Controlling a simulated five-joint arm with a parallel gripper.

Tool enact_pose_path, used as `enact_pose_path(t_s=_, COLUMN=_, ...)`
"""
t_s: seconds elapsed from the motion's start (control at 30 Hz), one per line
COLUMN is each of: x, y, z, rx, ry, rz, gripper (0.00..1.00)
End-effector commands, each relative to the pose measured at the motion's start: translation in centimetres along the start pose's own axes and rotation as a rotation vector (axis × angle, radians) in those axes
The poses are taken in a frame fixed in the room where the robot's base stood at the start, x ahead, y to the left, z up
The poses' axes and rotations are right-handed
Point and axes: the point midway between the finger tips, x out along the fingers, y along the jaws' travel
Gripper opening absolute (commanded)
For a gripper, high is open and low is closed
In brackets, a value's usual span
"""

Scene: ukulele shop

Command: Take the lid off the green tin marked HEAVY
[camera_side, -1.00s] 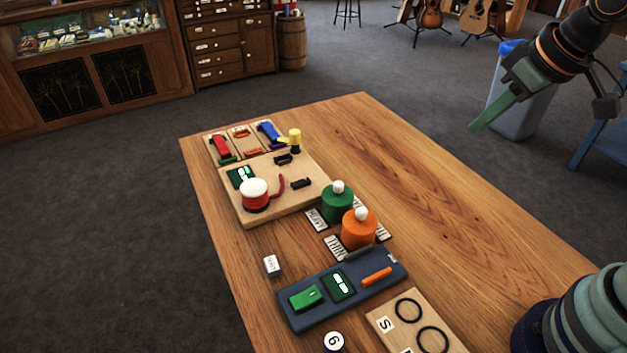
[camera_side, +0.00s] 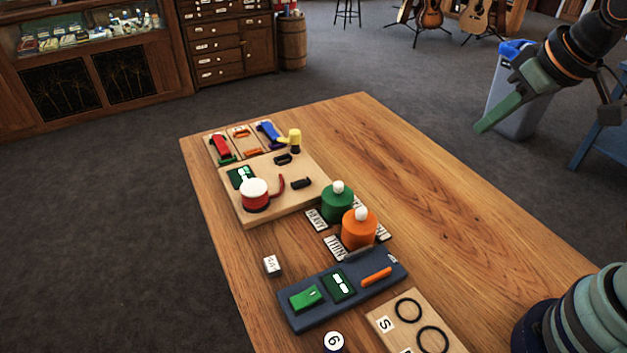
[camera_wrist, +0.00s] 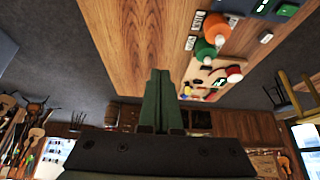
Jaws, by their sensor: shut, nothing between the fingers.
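The green tin (camera_side: 337,207) stands upright on the wooden table, with a white knob on its lid (camera_side: 338,187). The lid looks seated on it. A label reading HEAVY (camera_side: 316,219) lies at its left. The tin also shows in the wrist view (camera_wrist: 205,50). My gripper (camera_side: 482,128) is raised at the upper right of the side view, well away from the tin. Its green fingers are shut with nothing between them, as the wrist view also shows (camera_wrist: 160,78).
An orange tin (camera_side: 359,230) with a white knob stands close in front of the green one. A dark blue panel (camera_side: 325,313) is nearer. The right part of the table is clear.

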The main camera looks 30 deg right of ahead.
Motion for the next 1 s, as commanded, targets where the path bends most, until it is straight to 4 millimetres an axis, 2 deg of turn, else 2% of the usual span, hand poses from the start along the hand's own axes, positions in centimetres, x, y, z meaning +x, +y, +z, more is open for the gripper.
enact_pose_path(t_s=0.07, x=0.0, y=0.0, z=0.0, rx=0.000, ry=0.000, rz=0.000, gripper=0.00)
enact_pose_path(t_s=0.1, x=0.0, y=0.0, z=0.0, rx=0.000, ry=0.000, rz=0.000, gripper=0.04)
enact_pose_path(t_s=0.17, x=0.0, y=0.0, z=0.0, rx=0.000, ry=0.000, rz=0.000, gripper=0.27)
enact_pose_path(t_s=0.2, x=0.0, y=0.0, z=0.0, rx=0.000, ry=0.000, rz=0.000, gripper=0.42)
enact_pose_path(t_s=0.27, x=0.0, y=0.0, z=0.0, rx=0.000, ry=0.000, rz=0.000, gripper=0.62)
enact_pose_path(t_s=0.67, x=0.0, y=-0.3, z=-0.6, rx=-0.046, ry=-0.014, rz=-0.005, gripper=0.62)
enact_pose_path(t_s=0.77, x=0.1, y=-1.0, z=-1.8, rx=-0.154, ry=-0.047, rz=-0.018, gripper=0.62)
enact_pose_path(t_s=1.0, x=1.6, y=-4.1, z=-6.3, rx=-0.578, ry=-0.156, rz=-0.086, gripper=0.62)
